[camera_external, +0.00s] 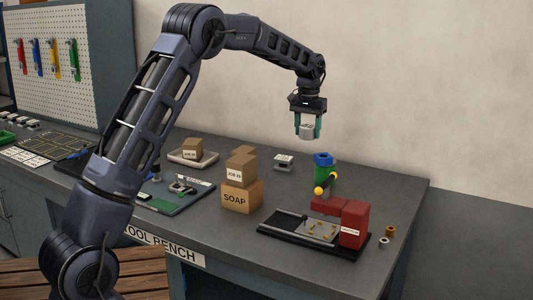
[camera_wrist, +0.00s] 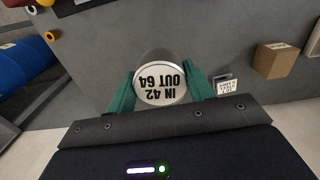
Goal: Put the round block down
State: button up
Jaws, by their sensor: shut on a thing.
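The round block (camera_external: 307,131) is a pale grey cylinder held in the air above the back of the bench. In the wrist view its round face (camera_wrist: 160,84) is white, with "IN 42 OUT 64" printed on it upside down. My gripper (camera_external: 307,127) points down and is shut on it, with one green finger on each side. The fingers also show in the wrist view (camera_wrist: 160,92). Bench top (camera_external: 370,185) shows below the block, with a clear gap between them.
A small labelled block (camera_external: 284,162) stands on the bench below, left of my gripper. Cartons on a SOAP box (camera_external: 241,196) stand front left. A blue, green and yellow object (camera_external: 324,172) and a black fixture with red blocks (camera_external: 353,224) are at right. Bare bench lies between.

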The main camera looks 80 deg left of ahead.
jog(key=w+d+r, duration=0.2)
jog(key=w+d, duration=0.1)
jog(key=d, duration=0.9)
jog(key=n, duration=0.1)
send_over(362, 278)
notch_tip(362, 278, down, 20)
jog(key=shift+f, duration=2.95)
jog(key=o, duration=0.7)
jog(key=shift+f, duration=0.15)
jog(key=o, duration=0.4)
